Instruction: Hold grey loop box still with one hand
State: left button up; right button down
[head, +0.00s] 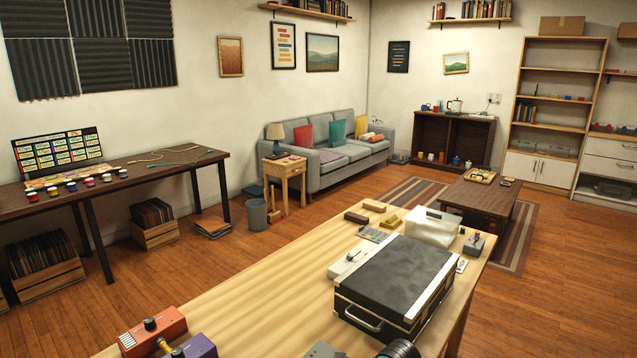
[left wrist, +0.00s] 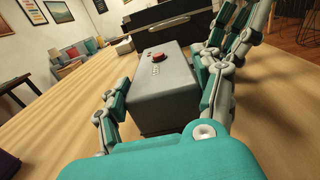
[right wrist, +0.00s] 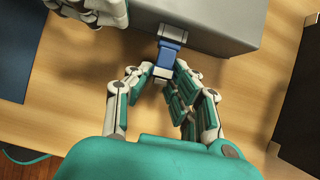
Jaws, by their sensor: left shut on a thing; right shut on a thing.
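The grey loop box (left wrist: 165,98) is a plain grey block with a red knob (left wrist: 157,58) on top and small markings. My left gripper (left wrist: 160,112) is shut on it, with fingers along both sides; the box sits on the wooden table. In the right wrist view the grey box (right wrist: 215,18) fills the top. My right gripper (right wrist: 167,77) is shut on a blue plug (right wrist: 171,54) whose metal end meets the box's near side; how deep it sits, I cannot tell. Neither gripper shows in the head view.
On the table (head: 250,315) stand a black case (head: 395,280), a red pedal (head: 152,330) and a purple pedal (head: 192,348). A dark blue object (right wrist: 18,50) lies left in the right wrist view. The table's left part is mostly bare.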

jog(key=shift+s+d, duration=0.1)
jog(key=shift+s, duration=0.05)
jog(key=shift+s+d, duration=0.15)
jog(key=shift+d, duration=0.1)
jog(key=shift+s+d, duration=0.8)
jog(key=shift+d, duration=0.3)
dwell(0.4)
